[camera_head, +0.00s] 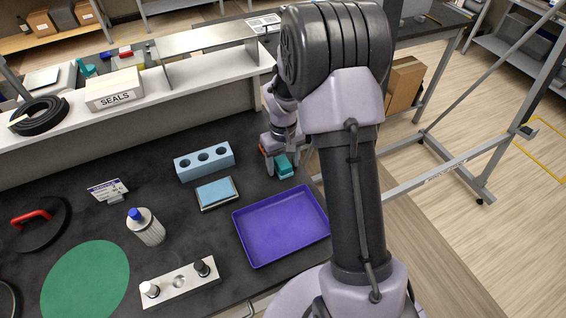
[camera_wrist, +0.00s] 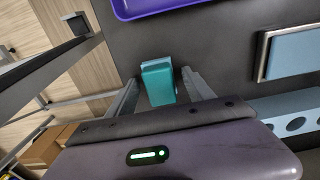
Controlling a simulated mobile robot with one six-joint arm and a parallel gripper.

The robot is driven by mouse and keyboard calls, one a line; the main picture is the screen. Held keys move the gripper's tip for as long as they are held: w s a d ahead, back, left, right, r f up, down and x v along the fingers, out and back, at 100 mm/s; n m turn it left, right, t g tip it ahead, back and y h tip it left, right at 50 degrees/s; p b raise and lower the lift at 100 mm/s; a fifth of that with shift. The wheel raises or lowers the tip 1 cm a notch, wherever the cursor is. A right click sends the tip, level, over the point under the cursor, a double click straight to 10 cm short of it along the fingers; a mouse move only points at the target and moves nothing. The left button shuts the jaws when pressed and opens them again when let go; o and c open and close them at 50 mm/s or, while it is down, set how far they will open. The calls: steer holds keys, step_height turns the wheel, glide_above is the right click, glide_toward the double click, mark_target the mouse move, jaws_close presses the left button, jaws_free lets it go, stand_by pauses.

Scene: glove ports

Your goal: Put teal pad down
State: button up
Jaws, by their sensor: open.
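The teal pad (camera_head: 285,170) is a small teal block at the back right of the dark bench, just behind the purple tray. My gripper (camera_head: 282,163) is over it from above. In the wrist view the teal pad (camera_wrist: 159,84) lies between the two spread fingers of my gripper (camera_wrist: 160,78), with dark gaps visible on both sides. A lighter blue-teal face shows at its far end. The pad appears to rest on the bench, though its underside is hidden.
The empty purple tray (camera_head: 283,228) is close in front. A light-blue pad in a metal frame (camera_head: 217,193) and a blue block with three holes (camera_head: 204,161) are to the left.

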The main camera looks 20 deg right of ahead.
step_height(320, 180, up, 13)
steer(key=p, duration=0.4)
step_height(320, 180, up, 9)
steer(key=m+t, duration=0.1)
steer(key=t, duration=0.1)
glide_above(282, 163)
steer(key=s+a, duration=0.4)
steer(key=a, duration=0.1)
steer(key=s+a+r+m+t+y, duration=0.1)
steer(key=s+a+r+t, duration=0.1)
steer(key=s, duration=0.7)
steer(key=s+a+r+m+t+y, duration=0.1)
steer(key=s+a+r+m, duration=0.1)
steer(key=s+a+r, duration=0.3)
steer(key=s+a, duration=0.1)
steer(key=s, duration=0.3)
steer(key=shift+a+t, duration=0.2)
steer(key=shift+t, duration=0.2)
steer(key=shift+r, duration=0.1)
